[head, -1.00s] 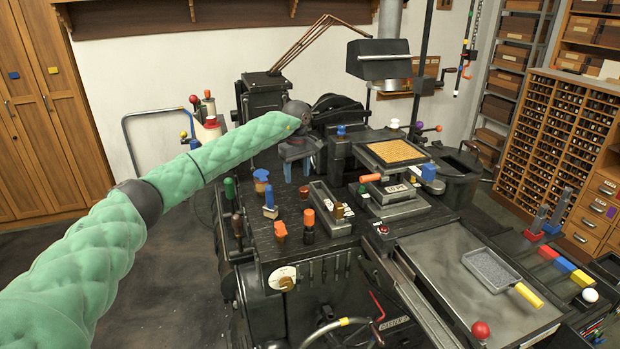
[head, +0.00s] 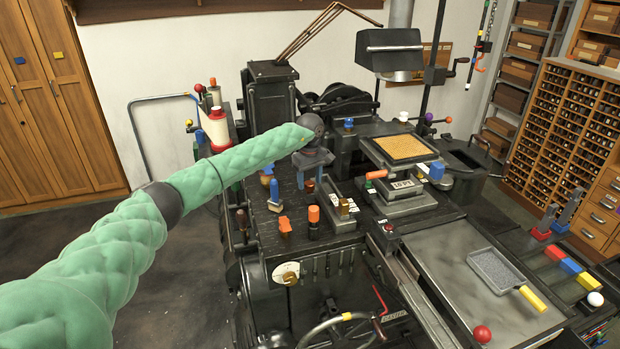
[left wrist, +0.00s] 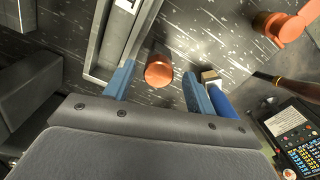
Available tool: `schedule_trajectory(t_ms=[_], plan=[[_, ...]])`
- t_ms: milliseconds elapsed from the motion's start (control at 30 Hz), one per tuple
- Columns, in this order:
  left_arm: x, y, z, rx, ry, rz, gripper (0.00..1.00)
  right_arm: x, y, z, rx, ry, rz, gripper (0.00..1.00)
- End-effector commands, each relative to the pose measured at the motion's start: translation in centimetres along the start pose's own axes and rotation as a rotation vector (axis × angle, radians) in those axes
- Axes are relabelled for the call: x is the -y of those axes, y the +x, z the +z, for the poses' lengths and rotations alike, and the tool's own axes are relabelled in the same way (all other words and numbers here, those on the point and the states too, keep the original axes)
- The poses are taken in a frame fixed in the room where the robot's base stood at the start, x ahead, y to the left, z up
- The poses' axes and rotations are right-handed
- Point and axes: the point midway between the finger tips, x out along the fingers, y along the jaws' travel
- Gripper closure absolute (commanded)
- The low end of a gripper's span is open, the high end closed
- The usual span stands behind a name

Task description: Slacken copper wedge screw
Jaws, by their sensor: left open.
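The copper wedge screw, a short round copper-coloured head, stands on the black machine deck in the left wrist view (left wrist: 159,70) and shows small in the head view (head: 309,187). My left gripper (head: 311,182) is open above the deck, its blue fingers pointing down. In the left wrist view the screw head appears between the two blue fingers, with a gap on each side. I cannot tell how far the fingertips are above the deck. The underside of the screw is hidden. My right gripper is not in view.
Orange-topped tools (head: 313,215) and a blue-handled tool (head: 274,192) stand in front of and left of the gripper. A metal mould block (head: 342,222) lies close on the right.

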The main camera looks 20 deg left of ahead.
Motion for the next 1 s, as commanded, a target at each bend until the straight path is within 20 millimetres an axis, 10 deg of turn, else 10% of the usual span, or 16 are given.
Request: schedule_trajectory(t_ms=[400, 667, 1000], plan=[[-0.01, 0.63, 0.0, 0.0, 0.0, 0.001, 0.45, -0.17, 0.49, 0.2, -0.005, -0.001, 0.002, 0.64], [0.0, 0.62, 0.01, 0.0, 0.0, 0.0, 0.89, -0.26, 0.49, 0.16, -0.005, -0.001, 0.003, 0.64], [-0.01, 0.8, -0.02, 0.0, -0.032, 0.001, 0.89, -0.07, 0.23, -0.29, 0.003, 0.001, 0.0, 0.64]])
